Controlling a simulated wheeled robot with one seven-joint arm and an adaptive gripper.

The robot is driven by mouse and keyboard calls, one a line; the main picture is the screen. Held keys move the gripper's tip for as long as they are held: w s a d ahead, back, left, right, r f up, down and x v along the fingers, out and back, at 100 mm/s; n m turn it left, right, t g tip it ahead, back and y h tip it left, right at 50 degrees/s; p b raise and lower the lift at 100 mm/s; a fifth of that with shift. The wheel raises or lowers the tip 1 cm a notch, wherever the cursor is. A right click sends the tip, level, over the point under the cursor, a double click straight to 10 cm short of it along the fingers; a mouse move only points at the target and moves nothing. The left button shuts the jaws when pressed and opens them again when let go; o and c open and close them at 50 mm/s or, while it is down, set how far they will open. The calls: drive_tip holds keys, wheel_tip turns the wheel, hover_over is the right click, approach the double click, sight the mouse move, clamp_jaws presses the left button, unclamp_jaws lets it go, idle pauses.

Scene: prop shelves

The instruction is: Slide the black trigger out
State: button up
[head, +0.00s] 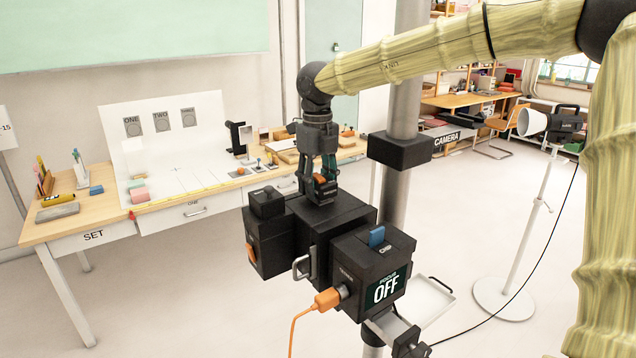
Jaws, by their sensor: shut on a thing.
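A black boxy camera rig (338,224) stands in the middle of the head view. My gripper (320,186) points down at its top and is shut on a small black piece with orange marks (325,190). The fingers hide part of this piece, and I cannot tell for sure that it is the black trigger. A separate small black block (266,203) sits on the rig's left box. The right box (367,268) bears a blue tab (376,236) and an "OFF" sign (387,287).
An orange plug (328,298) with a hanging cable is in the rig's front. A white tray (428,300) sits beside it. A wooden table (105,215) stands left behind, a lamp on a stand (532,122) at right. The floor between is clear.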

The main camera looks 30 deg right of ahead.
sight(329, 184)
drive_tip(key=shift+s+d+p, duration=0.1)
drive_tip(key=shift+s+p, duration=0.5)
drive_tip(key=shift+s, duration=0.3)
idle(1.9)
drive_tip(key=shift+s+d, duration=0.15)
drive_tip(key=shift+s, duration=1.1)
idle(1.3)
idle(0.4)
drive_tip(key=shift+s+r+p, duration=0.2)
drive_tip(key=shift+r+p, duration=2.25)
drive_tip(key=shift+p, duration=0.05)
